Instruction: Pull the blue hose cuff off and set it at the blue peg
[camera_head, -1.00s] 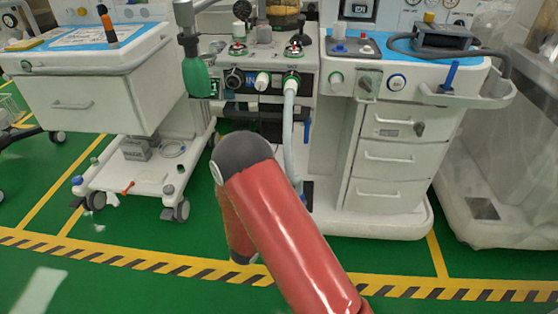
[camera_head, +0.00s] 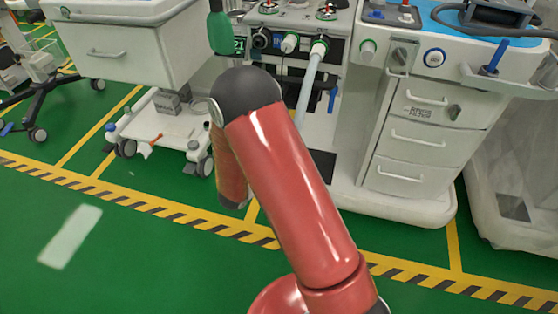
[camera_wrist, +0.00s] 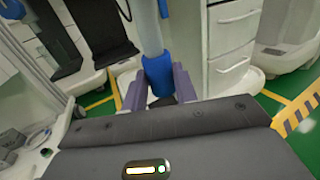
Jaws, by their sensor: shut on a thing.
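The blue hose cuff (camera_wrist: 160,74) sits at the lower end of a pale hose (camera_wrist: 150,28) in the wrist view. My gripper (camera_wrist: 160,82) has its purple fingers on both sides of the cuff and is shut on it. In the head view the pale hose (camera_head: 309,85) hangs from a green-ringed port on the middle machine. Its lower end and my gripper are hidden behind my red arm. An upright blue peg (camera_head: 495,55) stands on the side tray of the right cart.
The right cart's drawers (camera_head: 420,142) are close beside the hose. A white cart (camera_head: 125,50) stands at left, with a low wheeled base (camera_head: 160,135) beside it. A translucent-covered unit (camera_head: 515,150) is at far right. Green floor (camera_head: 130,240) is open in front.

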